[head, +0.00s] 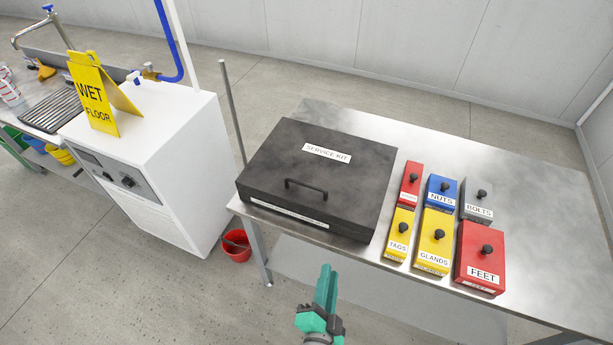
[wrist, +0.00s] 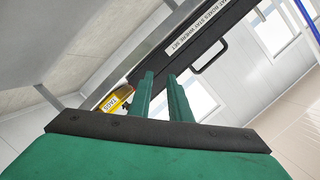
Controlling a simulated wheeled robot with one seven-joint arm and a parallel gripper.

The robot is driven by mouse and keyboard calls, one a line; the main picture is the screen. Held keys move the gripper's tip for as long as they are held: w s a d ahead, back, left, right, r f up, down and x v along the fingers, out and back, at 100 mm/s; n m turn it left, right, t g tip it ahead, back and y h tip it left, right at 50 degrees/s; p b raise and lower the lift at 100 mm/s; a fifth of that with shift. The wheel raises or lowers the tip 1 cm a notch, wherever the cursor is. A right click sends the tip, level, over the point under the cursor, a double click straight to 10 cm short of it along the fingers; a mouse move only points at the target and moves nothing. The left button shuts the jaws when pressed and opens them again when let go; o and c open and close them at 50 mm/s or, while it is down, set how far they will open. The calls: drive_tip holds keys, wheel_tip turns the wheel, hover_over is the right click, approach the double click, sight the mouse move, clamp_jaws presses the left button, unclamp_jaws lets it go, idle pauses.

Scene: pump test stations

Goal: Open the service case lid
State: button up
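The black service case (head: 330,185) lies on the left part of the steel table, labelled "SERVICE KIT", with its lid down. Its dark handle (head: 306,187) is on the side toward me, above a white label strip. In the wrist view, the case front (wrist: 228,32) runs diagonally across the top, with the handle (wrist: 208,57) just right of and beyond my fingertips. My green gripper (head: 326,275) is in front of the table, below and apart from the case. In the wrist view my gripper (wrist: 160,76) shows two fingers with a narrow gap and nothing between them.
Several small lidded boxes with black knobs, including the red FEET box (head: 483,259) and yellow GLANDS box (head: 433,243), stand right of the case on the table (head: 545,200). A white cabinet (head: 165,150) bears a yellow wet-floor sign (head: 92,98). A red bucket (head: 236,246) is on the floor.

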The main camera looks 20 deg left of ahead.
sight(307, 176)
drive_tip(key=w+a+r+m+y, duration=0.1)
drive_tip(key=w+a+r+m, duration=0.1)
drive_tip(key=w+a, duration=0.2)
drive_tip(key=w+a+r+m+y, duration=0.1)
drive_tip(key=w+a+r+m, duration=0.1)
drive_tip(key=w+a+r, duration=0.1)
drive_tip(key=w+a+r+m+y, duration=0.1)
drive_tip(key=w+a+r+m, duration=0.1)
drive_tip(key=w, duration=0.5)
drive_tip(key=shift+w+a+r+g, duration=0.15)
drive_tip(key=shift+a+r, duration=0.25)
drive_tip(key=shift+a, duration=0.3)
drive_tip(key=shift+w+a+r+g, duration=0.15)
drive_tip(key=shift+a+r, duration=0.2)
drive_tip(key=shift+a, duration=0.35)
drive_tip(key=x, duration=1)
clamp_jaws()
